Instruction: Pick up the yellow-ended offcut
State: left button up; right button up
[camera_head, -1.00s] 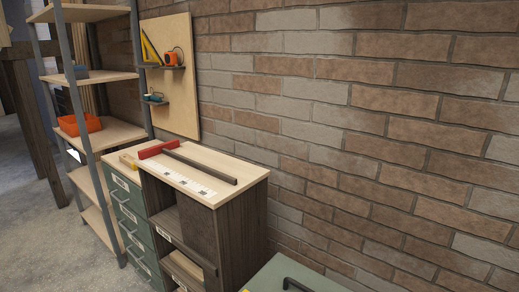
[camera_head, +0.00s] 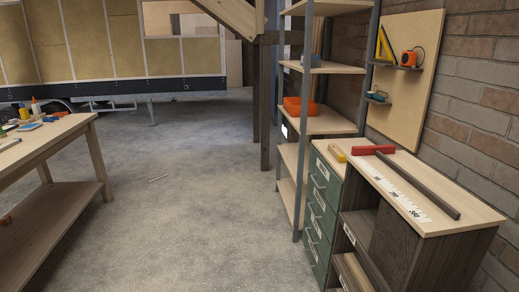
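A small yellow and pale wood piece (camera_head: 338,154) lies at the far left corner of the cabinet top. It may be the yellow-ended offcut, but it is too small to be sure. A red block (camera_head: 373,150) lies just right of it, at the far end of a long dark bar (camera_head: 418,184). A white marked scale strip (camera_head: 400,192) runs along the cabinet top (camera_head: 460,222). Neither of my grippers is in view.
A shelf rack with an orange bin (camera_head: 300,106) stands beyond the cabinet. A wooden workbench (camera_head: 60,140) with small items stands at left.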

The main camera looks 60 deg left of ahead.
aim_at(336, 151)
jog(key=u, duration=1.2)
